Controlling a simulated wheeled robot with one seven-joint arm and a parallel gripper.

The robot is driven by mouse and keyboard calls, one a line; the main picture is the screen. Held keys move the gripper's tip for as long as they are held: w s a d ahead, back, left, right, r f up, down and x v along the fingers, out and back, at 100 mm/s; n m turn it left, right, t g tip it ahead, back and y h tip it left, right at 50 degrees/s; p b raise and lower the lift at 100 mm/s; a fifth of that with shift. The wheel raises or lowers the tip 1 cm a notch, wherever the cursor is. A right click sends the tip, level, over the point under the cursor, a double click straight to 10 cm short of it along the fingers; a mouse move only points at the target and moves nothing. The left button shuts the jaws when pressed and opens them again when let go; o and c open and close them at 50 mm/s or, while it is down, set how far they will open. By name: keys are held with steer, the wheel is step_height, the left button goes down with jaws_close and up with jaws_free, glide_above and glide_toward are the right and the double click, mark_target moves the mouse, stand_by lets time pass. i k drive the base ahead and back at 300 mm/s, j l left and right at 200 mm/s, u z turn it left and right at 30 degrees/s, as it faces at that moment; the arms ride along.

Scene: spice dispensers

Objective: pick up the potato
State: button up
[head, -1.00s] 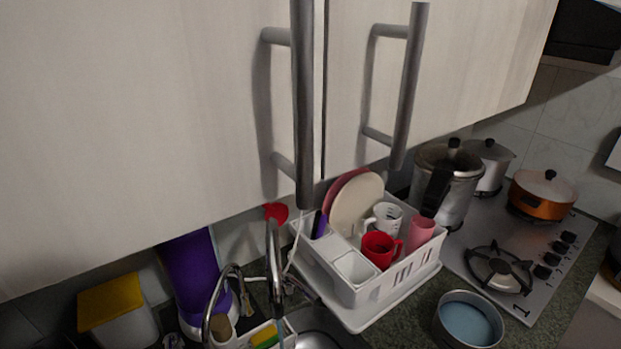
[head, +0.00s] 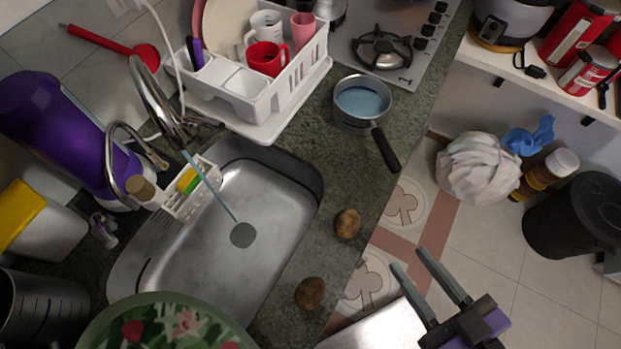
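Two brown potatoes lie on the dark green counter (head: 385,120), right of the sink. One potato (head: 348,223) is near the counter's front edge, and the other potato (head: 310,293) is nearer the bottom of the picture. My gripper (head: 418,258) is at the lower right, in front of the counter and apart from both potatoes. Its two grey fingers are spread, with nothing between them.
A metal sink (head: 215,255) with running tap water lies left of the potatoes. A saucepan (head: 362,103) of bluish liquid stands farther back, its dark handle over the counter edge. A white dish rack (head: 290,85), a stove and a flowered green round object (head: 165,325) are nearby.

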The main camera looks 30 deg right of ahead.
mark_target(309, 293)
steer(key=k+l+u, duration=0.15)
steer(key=k, duration=0.3)
steer(key=k+u, duration=0.1)
steer(key=k, duration=0.35)
steer(key=u, duration=1.35)
